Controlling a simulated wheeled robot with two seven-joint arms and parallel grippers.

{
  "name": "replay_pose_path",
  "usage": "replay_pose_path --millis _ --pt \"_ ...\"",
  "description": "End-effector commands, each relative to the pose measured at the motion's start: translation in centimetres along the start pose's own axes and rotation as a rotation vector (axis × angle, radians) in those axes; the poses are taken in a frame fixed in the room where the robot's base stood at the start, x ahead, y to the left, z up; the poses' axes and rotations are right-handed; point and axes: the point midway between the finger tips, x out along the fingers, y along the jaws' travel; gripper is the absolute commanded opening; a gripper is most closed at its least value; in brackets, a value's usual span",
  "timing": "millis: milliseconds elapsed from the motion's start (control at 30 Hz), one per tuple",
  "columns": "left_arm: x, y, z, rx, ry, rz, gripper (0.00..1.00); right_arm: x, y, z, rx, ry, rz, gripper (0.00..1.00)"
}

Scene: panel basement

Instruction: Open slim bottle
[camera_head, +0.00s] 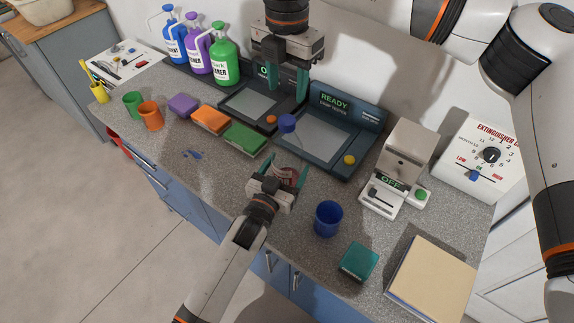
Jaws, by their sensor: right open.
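The slim bottle appears to be the piece with a blue cap (287,123) and a body that is hard to make out against the counter. A dark reddish part (286,175) below the cap sits between the teal fingers of my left gripper (279,172). The fingers appear to close on it from both sides, with the cap free above. My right gripper (287,82) hangs above and behind the cap, fingers pointing down, open and empty. It is apart from the cap.
Blue, purple and green cleaner jugs (224,58) stand at the back left. A READY tester (345,140) and an OFF device (394,172) stand behind. A blue cup (328,217), a teal box (359,261) and a tan book (432,281) occupy the right front.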

Motion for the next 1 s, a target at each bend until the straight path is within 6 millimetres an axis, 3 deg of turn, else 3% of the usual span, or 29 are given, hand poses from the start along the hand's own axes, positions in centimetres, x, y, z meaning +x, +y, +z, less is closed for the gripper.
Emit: replay_pose_path --millis 33,467,767,1000 --pt "0.0 0.0 0.0 0.000 0.000 0.000 0.69 0.0 0.0 0.0 0.000 0.000 0.000 0.49" --pt "0.0 0.0 0.0 0.000 0.000 0.000 0.01 0.0 0.0 0.0 0.049 -0.001 0.000 0.49" --pt "0.0 0.0 0.0 0.001 0.000 0.000 0.01 0.1 0.0 0.1 0.359 -0.001 0.000 0.49" --pt "0.0 0.0 0.0 0.001 0.001 0.000 0.01 2.8 0.1 0.0 0.396 -0.001 0.003 0.49"
